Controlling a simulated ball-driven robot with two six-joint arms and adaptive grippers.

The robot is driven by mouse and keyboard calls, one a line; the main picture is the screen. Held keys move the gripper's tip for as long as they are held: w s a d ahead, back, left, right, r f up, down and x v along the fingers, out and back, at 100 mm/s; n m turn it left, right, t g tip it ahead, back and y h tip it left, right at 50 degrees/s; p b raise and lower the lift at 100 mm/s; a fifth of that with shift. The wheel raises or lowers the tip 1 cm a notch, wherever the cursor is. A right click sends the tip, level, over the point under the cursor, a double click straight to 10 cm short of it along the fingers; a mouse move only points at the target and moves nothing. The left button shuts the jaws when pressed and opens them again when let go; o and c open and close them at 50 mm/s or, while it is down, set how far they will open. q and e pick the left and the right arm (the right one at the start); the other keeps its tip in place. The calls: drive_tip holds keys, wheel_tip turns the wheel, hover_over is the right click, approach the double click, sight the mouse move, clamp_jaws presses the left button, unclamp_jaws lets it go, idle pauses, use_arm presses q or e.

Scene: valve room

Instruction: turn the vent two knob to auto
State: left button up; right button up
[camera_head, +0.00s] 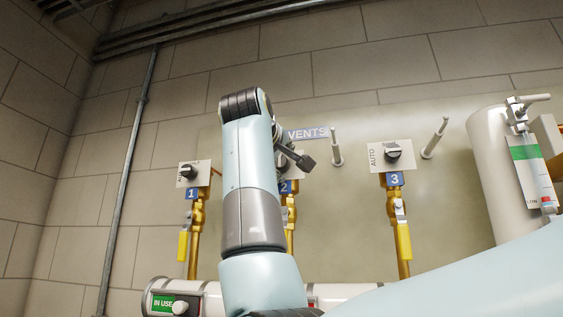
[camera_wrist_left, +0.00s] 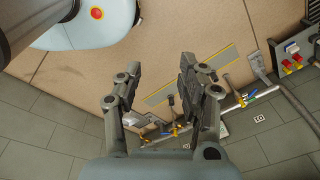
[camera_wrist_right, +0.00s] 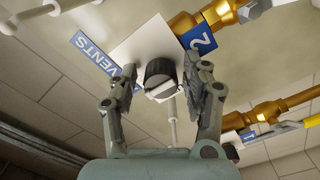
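The vent two knob is a dark round knob (camera_wrist_right: 161,77) with a pale front face, on a white plate (camera_wrist_right: 143,45) beside the blue "2" label (camera_wrist_right: 197,38). In the right wrist view it sits between the two fingertips of my right gripper (camera_wrist_right: 161,80), which is open, with gaps showing on both sides. In the head view my right gripper (camera_head: 297,158) and arm cover most of that plate and knob. The AUTO lettering of vent two is hidden, and I cannot tell the knob's setting. My left gripper (camera_wrist_left: 160,75) is open and empty, away from the panel.
Knob 1 (camera_head: 189,172) and knob 3 (camera_head: 392,150) stand either side, above brass valves with yellow handles. Pale pegs (camera_head: 336,147) stick out near the plates. A white cylinder (camera_head: 490,165) with a gauge is at right. A white pipe (camera_head: 215,298) runs below.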

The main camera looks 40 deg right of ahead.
drive_tip(key=c, duration=0.4)
clamp_jaws()
use_arm(q)
drive_tip(key=shift+w, duration=0.6)
drive_tip(key=shift+f, duration=0.1)
use_arm(e)
drive_tip(key=n+b, duration=0.1)
drive_tip(key=n, duration=0.3)
drive_tip(key=shift+f, duration=0.1)
drive_tip(key=n+b, duration=0.1)
drive_tip(key=n, duration=0.3)
drive_tip(key=shift+n, duration=0.3)
drive_tip(key=n, duration=0.4)
drive_tip(key=shift+b, duration=0.3)
use_arm(q)
wheel_tip(320, 180, down, 2)
drive_tip(key=shift+s+f, duration=0.15)
drive_tip(key=shift+f, duration=0.05)
use_arm(e)
drive_tip(key=n, duration=0.5)
drive_tip(key=shift+w, duration=0.1)
drive_tip(key=shift+n, duration=0.3)
